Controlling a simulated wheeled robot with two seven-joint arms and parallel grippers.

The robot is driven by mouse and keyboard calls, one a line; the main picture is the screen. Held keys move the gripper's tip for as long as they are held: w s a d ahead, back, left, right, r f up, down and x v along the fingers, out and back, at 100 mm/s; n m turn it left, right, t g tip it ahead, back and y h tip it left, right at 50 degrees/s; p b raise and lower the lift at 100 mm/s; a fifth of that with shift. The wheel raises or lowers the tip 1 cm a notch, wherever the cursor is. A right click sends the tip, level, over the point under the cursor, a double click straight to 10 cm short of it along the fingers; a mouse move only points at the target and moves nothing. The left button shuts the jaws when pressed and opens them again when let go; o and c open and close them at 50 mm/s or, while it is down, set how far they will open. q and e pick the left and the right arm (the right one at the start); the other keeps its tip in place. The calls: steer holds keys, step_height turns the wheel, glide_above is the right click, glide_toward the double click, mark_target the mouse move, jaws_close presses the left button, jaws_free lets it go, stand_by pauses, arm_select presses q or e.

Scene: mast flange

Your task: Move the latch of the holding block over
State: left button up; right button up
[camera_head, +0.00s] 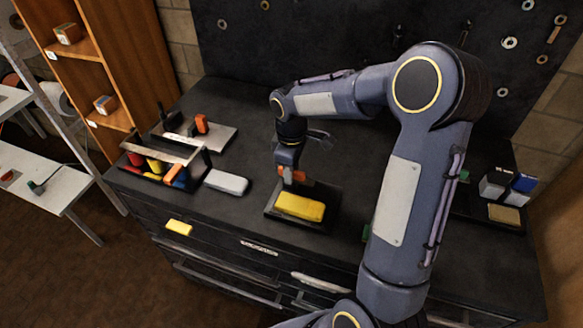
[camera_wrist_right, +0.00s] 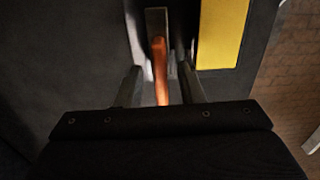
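The holding block (camera_head: 299,206) is a yellow block on a dark base (camera_head: 270,214) near the front of the bench. Its orange latch (camera_head: 298,174) shows just behind the yellow part, partly hidden by my right gripper (camera_head: 288,178). In the right wrist view the orange latch (camera_wrist_right: 160,68) stands between the two fingers of the right gripper (camera_wrist_right: 160,88), with a gap on each side. That gripper is open. The yellow block (camera_wrist_right: 221,35) is to the right of the fingers there. My left gripper is not in view.
A grey plate (camera_head: 222,136) with another orange handle (camera_head: 201,124) is at the back left. A caddy (camera_head: 160,160) with coloured items and a pale grey block (camera_head: 226,182) stand left. Small boxes (camera_head: 508,186) stand right. A pegboard (camera_head: 300,40) rises behind.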

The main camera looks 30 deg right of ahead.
steer(key=shift+r, duration=0.1)
step_height(320, 180, up, 7)
steer(key=shift+r+b, duration=0.2)
steer(key=shift+b, duration=0.1)
steer(key=shift+r, duration=0.15)
steer(key=shift+s, duration=0.15)
steer(key=s+a+m+t+y, duration=0.2)
steer(key=s+m, duration=0.3)
steer(key=s, duration=0.6)
steer(key=s+a+m+t+y, duration=0.1)
steer(key=s+a+m+t, duration=0.2)
steer(key=s, duration=0.8)
steer(key=shift+a+r+m+t+y, duration=0.3)
steer(key=shift+a+r+m+y, duration=0.15)
steer(key=shift+a+m, duration=0.65)
